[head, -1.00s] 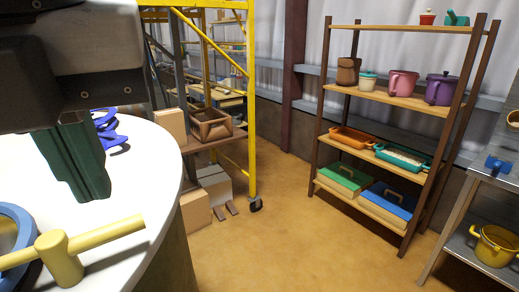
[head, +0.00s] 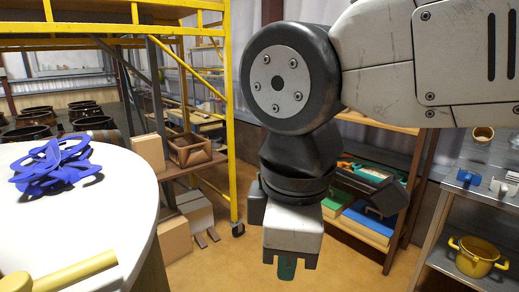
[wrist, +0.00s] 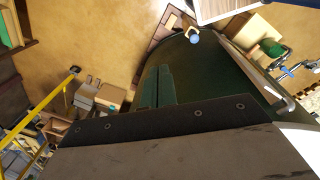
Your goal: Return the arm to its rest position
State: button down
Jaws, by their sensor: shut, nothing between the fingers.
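My arm stands raised across the middle and right of the head view, bent downward at a large dark round joint. My gripper (head: 287,268) hangs at its lower end with the dark green fingers pointing down. The fingers are shut with nothing held, and mostly hidden behind the pale wrist housing. The gripper is in open air, to the right of the round white table and apart from it. In the wrist view the wrist housing fills the bottom.
The white table (head: 120,185) at left carries a blue tangled object (head: 52,165) and a yellow handle (head: 75,272). A yellow scaffold (head: 233,130) stands behind. My arm partly hides the wooden shelf (head: 425,165). A metal rack (head: 440,225) holds a yellow pot (head: 476,257).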

jog(key=d+f+m, duration=0.4)
jog(key=d+m, duration=0.4)
jog(key=d, duration=0.3)
jog(key=s+d+f+m, duration=0.1)
jog(key=d+f+m, duration=0.2)
jog(key=d+m, duration=0.5)
jog(key=d, duration=0.4)
jog(key=shift+s+d+f, duration=0.15)
jog(key=shift+s+f, duration=0.05)
jog(key=shift+f, duration=0.15)
